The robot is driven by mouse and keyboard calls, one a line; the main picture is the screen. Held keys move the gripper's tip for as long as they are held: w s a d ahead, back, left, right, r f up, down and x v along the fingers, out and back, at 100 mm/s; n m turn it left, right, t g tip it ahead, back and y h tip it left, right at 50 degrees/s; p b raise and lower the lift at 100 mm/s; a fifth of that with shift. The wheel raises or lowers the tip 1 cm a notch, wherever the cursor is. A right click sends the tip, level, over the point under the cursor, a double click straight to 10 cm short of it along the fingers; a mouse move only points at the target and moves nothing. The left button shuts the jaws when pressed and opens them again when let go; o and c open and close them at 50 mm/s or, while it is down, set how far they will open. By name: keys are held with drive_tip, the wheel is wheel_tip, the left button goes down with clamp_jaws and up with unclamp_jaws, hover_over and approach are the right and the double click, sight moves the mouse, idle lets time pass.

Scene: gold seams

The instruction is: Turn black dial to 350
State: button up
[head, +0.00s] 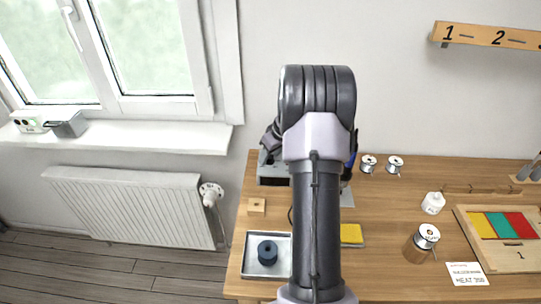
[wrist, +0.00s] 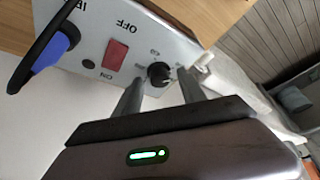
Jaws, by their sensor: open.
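The black dial (wrist: 159,74) sits on the light grey front panel of a station (wrist: 185,48) in the wrist view. Small printed marks stand around it, partly too small to read. A white mark shows on the dial, but I cannot read its setting. My gripper (wrist: 159,84) is open, with one finger on each side of the dial. I cannot tell whether either finger touches it. In the head view the station (head: 273,181) is partly hidden behind my arm, and the dial and fingertips are not visible.
A red switch (wrist: 116,55) with OFF and ON labels is beside the dial. A black and blue iron (wrist: 50,52) is at the left. On the bench, a metal tray (head: 249,273) holds a dark blue round piece, near a yellow sponge (head: 351,233). Solder spools (head: 368,163) stand at the back.

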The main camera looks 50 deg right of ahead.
clamp_jaws()
